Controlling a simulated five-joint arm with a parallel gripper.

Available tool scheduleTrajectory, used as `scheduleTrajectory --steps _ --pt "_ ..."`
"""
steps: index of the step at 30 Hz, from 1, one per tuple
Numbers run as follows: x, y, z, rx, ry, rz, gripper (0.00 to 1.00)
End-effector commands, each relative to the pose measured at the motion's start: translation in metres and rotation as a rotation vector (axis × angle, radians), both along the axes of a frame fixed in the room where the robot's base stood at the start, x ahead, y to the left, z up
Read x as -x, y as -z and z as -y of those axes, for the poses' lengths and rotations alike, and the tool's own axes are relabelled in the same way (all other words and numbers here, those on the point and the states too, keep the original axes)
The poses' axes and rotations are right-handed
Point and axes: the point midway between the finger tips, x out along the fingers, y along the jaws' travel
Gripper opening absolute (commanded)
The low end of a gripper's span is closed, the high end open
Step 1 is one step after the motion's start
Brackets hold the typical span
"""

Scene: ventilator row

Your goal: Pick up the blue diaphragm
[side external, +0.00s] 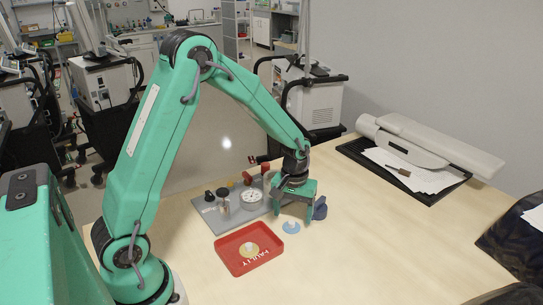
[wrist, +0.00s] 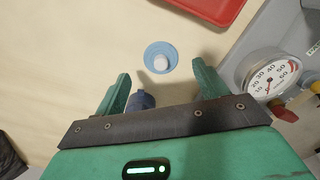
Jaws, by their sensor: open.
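The blue diaphragm (side external: 291,227) is a light blue disc with a white raised centre, lying flat on the table. In the wrist view the diaphragm (wrist: 161,57) shows whole, just beyond my fingertips and roughly centred between them. My gripper (side external: 293,216) is open and points down close behind the disc, with no visible contact. In the wrist view my gripper (wrist: 163,83) has its two fingers spread with no diaphragm between them.
A dark blue knob-like object (side external: 320,208) stands right beside my gripper. A red tray (side external: 226,265) marked FAULTY holds a yellow disc (side external: 249,250). A grey panel (side external: 217,222) with a gauge (side external: 251,196) and fittings lies behind.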

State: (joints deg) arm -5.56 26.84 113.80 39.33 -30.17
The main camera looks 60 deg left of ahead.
Motion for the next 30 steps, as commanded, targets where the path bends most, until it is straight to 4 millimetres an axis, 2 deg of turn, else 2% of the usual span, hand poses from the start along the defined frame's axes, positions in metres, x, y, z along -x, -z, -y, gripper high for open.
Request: scheduleTrajectory --steps 3,9,25,30 --pt "0.001 0.015 -0.001 0.0 -0.001 -0.004 0.72" --pt "0.001 0.029 -0.001 0.0 0.0 -0.002 0.72" --pt "0.001 0.03 -0.001 0.0 0.0 0.0 0.72" --pt "0.001 0.03 -0.001 0.0 0.0 0.0 0.39"
